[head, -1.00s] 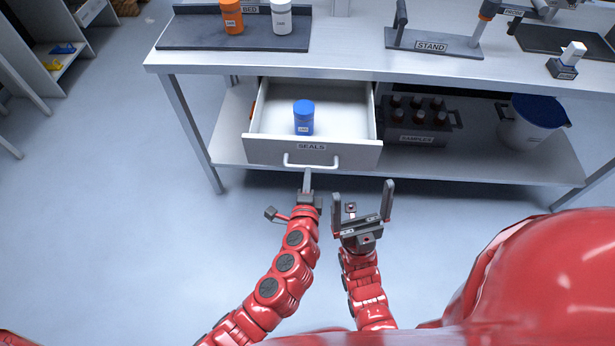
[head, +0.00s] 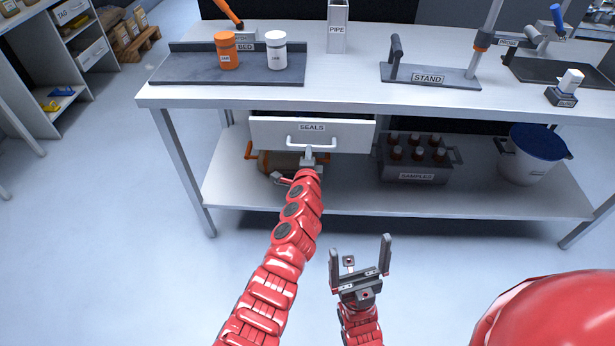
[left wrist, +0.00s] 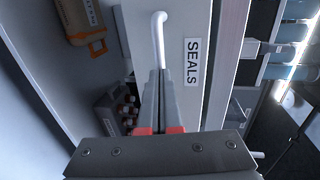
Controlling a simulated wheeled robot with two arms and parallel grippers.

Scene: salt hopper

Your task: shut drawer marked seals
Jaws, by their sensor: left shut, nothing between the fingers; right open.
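The drawer marked SEALS (head: 340,135) hangs under the workbench top in the head view. Its front is close below the bench edge, with only a thin dark gap above it, and its inside is hidden. Its white bar handle (head: 326,141) faces me. My left gripper (head: 308,152) is shut and empty, its tips at the drawer front by the handle. In the left wrist view the shut fingers (left wrist: 160,75) reach the drawer front beside the handle (left wrist: 157,35) and the SEALS label (left wrist: 192,62). My right gripper (head: 362,262) is open and empty, low in front of the bench.
On the bench (head: 340,88) stand an orange bottle (head: 228,50), a white bottle (head: 276,50), a PIPE holder (head: 337,27) and a STAND (head: 430,77). A samples crate (head: 412,160) and a blue-lidded bucket (head: 533,155) sit on the lower shelf. The floor in front is clear.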

